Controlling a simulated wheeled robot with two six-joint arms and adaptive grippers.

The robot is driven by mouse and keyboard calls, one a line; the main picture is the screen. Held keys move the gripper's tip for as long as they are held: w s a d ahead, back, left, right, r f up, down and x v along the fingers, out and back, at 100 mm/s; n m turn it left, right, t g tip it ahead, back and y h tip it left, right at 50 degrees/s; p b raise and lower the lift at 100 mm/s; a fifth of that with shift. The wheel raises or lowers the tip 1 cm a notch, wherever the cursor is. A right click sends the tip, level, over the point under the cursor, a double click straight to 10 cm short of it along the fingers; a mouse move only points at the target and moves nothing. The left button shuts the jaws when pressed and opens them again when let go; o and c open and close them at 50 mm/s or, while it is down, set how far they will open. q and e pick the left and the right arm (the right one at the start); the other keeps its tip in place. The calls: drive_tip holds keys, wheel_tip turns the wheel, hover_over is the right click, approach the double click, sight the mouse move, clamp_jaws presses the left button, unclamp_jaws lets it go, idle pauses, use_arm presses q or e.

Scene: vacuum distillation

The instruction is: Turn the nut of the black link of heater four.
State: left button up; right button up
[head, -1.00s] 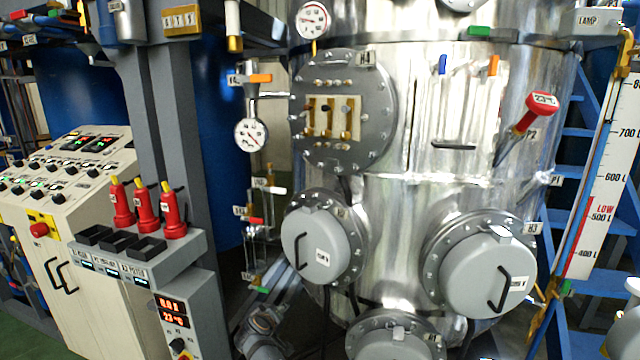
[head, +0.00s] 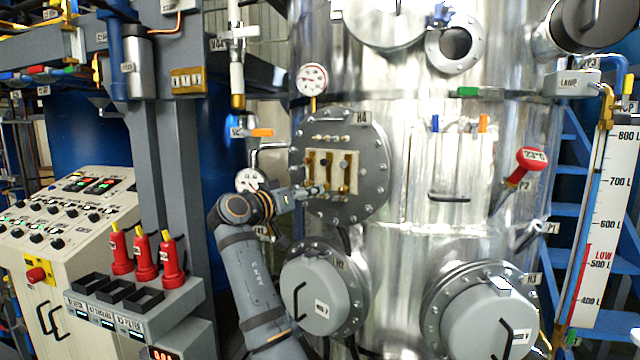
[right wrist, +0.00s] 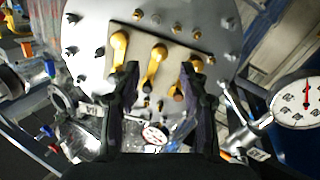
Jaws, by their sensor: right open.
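Heater four, a grey round flange (head: 372,150) labelled H4, is bolted to the steel vessel. Three brass links stand side by side on its pale plate. The nut on the middle link (head: 325,175) looks dark, but it is too small to be sure of its colour. My right gripper (head: 312,192) is at the lower part of the plate. In the right wrist view it is open (right wrist: 160,98) and empty, its fingers reaching towards the links. The middle link (right wrist: 156,62) shows between the fingers, and the right-hand link (right wrist: 195,66) is partly behind one finger. My left gripper is out of view.
A pressure gauge (head: 249,179) and valve pipework are close beside my right forearm; the gauge is partly covered. Heater H2 (head: 315,297) bulges out just below. Red tools (head: 145,256) stand on a grey stand at the left.

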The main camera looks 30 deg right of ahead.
sight(325, 187)
drive_tip(key=p+x, duration=0.2)
drive_tip(key=x, duration=0.4)
drive_tip(key=shift+c, duration=0.4)
clamp_jaws()
